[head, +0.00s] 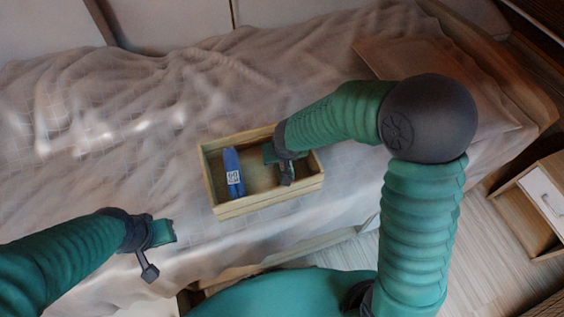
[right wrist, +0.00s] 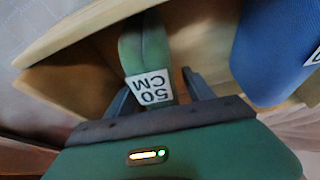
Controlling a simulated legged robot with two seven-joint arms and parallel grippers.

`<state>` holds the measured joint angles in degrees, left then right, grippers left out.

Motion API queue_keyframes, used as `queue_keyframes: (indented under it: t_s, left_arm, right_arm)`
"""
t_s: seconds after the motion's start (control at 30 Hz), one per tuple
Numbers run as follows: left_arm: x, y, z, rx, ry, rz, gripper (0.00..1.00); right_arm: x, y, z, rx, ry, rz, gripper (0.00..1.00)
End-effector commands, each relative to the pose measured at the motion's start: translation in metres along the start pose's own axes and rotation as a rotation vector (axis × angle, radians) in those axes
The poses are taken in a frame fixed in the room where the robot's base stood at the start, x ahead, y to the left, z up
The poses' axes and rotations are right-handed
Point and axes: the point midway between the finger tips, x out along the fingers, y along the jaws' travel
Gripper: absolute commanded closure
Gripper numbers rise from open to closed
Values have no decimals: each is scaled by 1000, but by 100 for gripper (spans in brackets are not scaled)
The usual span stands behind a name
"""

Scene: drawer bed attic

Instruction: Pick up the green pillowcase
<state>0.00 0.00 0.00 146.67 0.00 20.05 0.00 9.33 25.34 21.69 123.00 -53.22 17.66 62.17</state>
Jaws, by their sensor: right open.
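The green pillowcase (right wrist: 145,50) is a rolled green bundle with a white "50 CM" label, seen in the right wrist view inside the wooden crate (head: 262,203). My right gripper (right wrist: 158,88) is open, with one dark finger on each side of the labelled end. I cannot tell if the fingers touch it. In the head view my right gripper (head: 287,170) reaches down into the right part of the crate and hides the pillowcase. My left gripper (head: 156,254) hangs over the front left of the bed, apart from the crate; its jaw opening is unclear.
A blue rolled bundle (head: 233,172) with a white label lies in the left part of the crate, and also shows in the right wrist view (right wrist: 275,50). The crate stands on a rumpled bed (head: 110,130). A small wooden cabinet (head: 540,205) stands at the right.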

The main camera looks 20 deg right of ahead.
Motion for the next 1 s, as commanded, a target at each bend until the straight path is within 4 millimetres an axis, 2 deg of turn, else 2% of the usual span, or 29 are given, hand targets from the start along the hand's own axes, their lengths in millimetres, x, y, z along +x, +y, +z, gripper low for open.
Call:
queue_keyframes:
  t_s: [0.4,0.87,0.9,1.0]
  left_arm:
    - [3,0,1,0,0,0,69]
    - [3,0,1,0,0,0,69]
    - [3,0,1,0,0,0,69]
    - [3,0,1,0,0,0,69]
  right_arm:
    - [2,0,1,0,0,0,38]
    - [2,0,1,0,0,0,97]
    - [2,0,1,0,0,0,100]
    - [2,0,1,0,1,0,100]
